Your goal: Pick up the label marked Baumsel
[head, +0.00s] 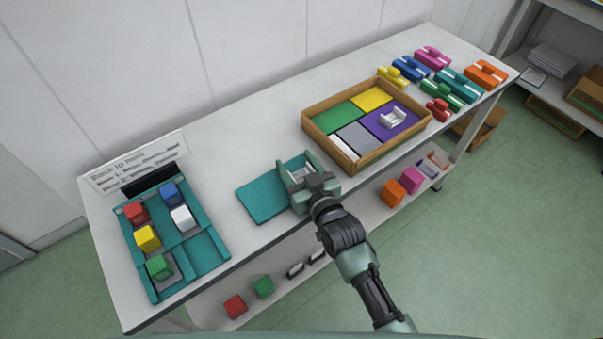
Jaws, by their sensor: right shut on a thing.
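My right gripper (305,180) is over the front middle of the table, beside a flat teal panel (263,202). Its jaws are shut on a small pale thing, mostly hidden by the gripper and the teal piece around it. I cannot read any label marked Baumsel. A wooden tray (311,128) behind and right holds green (334,117), yellow (372,99), purple (376,124) and grey (357,136) flat pieces, plus a white piece (342,147). A white bracket-shaped piece (393,119) sits on the purple one. My left gripper is not in view.
A teal tray (212,262) with coloured blocks stands at the left, before a white sign (134,162) with blurred writing. Several coloured bottle-like blocks (458,84) crowd the far right end. A lower shelf (365,209) holds more blocks.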

